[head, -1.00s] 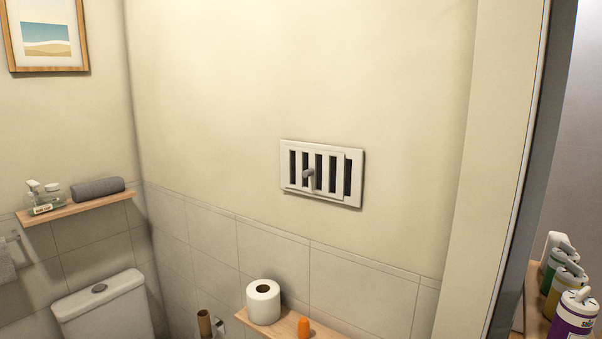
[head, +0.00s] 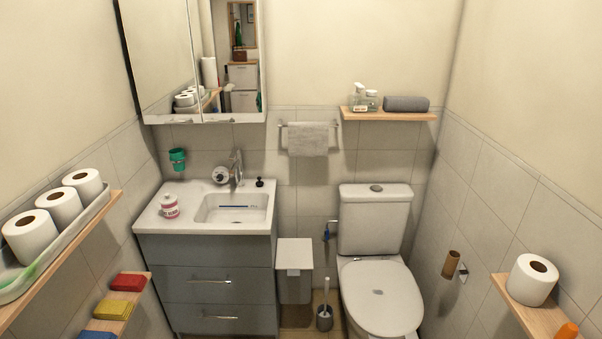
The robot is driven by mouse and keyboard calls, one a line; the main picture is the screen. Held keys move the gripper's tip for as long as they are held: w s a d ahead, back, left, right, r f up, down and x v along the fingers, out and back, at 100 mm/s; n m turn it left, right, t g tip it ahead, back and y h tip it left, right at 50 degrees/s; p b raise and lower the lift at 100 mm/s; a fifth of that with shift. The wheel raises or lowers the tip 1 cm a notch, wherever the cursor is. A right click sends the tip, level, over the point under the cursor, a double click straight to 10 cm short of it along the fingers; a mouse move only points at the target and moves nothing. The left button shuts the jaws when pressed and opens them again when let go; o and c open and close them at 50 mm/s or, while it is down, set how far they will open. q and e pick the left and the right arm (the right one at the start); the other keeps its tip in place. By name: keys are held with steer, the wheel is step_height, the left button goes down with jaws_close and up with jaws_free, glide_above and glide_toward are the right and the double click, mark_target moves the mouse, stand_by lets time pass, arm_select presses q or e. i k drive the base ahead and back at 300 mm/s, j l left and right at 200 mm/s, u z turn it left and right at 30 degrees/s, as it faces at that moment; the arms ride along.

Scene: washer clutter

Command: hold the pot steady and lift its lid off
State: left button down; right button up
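No pot and no lid show in the head view. Neither of my grippers is in view, so I cannot see whether they are open or shut. The view is of a small bathroom with a sink cabinet (head: 205,285) at the left of the back wall and a toilet (head: 378,290) right of it.
A grey bin (head: 294,283) and a toilet brush (head: 324,316) stand between cabinet and toilet. A left shelf holds a tray with toilet rolls (head: 60,207); sponges (head: 119,309) lie below it. A right shelf (head: 512,308) holds a toilet roll (head: 531,279). Little floor shows.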

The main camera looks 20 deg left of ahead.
mark_target(172, 209)
steer(key=u, duration=1.55)
steer(key=i+l+u, duration=0.1)
steer(key=i+l, duration=0.05)
